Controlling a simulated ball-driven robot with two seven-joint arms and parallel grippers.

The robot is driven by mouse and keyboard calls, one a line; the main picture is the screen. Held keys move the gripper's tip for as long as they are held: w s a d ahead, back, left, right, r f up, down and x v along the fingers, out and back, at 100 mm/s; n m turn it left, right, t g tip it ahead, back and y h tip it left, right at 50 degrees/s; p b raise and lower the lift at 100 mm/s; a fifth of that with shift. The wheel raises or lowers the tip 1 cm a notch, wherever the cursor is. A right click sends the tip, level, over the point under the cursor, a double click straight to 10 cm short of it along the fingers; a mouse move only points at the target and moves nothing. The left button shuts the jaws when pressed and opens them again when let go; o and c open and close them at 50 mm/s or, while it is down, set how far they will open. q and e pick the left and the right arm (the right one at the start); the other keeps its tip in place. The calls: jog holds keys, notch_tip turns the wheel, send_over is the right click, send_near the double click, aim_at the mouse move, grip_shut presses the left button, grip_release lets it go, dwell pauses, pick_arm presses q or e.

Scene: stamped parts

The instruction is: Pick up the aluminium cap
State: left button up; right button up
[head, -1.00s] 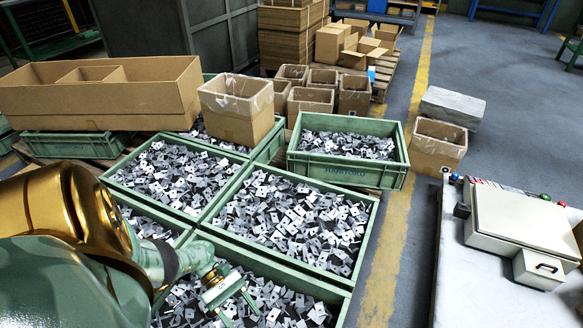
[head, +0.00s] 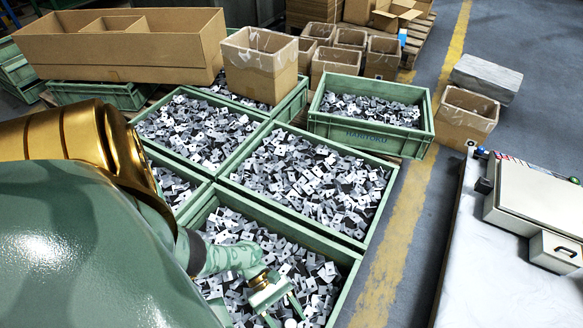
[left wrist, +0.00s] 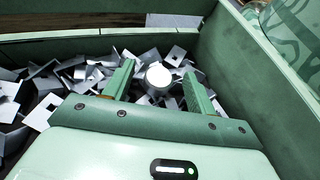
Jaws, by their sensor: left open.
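The aluminium cap (left wrist: 158,76) is a small, pale, round-topped piece lying among the stamped parts. It shows between the two fingers of my left gripper in the left wrist view, with a gap on each side. In the head view the cap (head: 290,323) shows as a light round spot at the bottom edge. My left gripper (head: 284,305) is open, pointing down into the near green crate (head: 335,252), low over the metal parts. I cannot tell how far the fingertips are above the parts. My right gripper is in neither view.
The crate's walls (left wrist: 235,75) rise close to my left gripper on the right and far side. More green crates of stamped parts (head: 305,185) stand beyond. Cardboard boxes (head: 260,62) sit behind. A white table with a grey case (head: 540,205) is at right.

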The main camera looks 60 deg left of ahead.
pick_arm(q)
jog(key=shift+d+f, duration=0.2)
jog(key=shift+d, duration=0.15)
jog(key=c, duration=1)
jog(key=shift+w+r, duration=0.1)
jog(key=shift+r, duration=0.05)
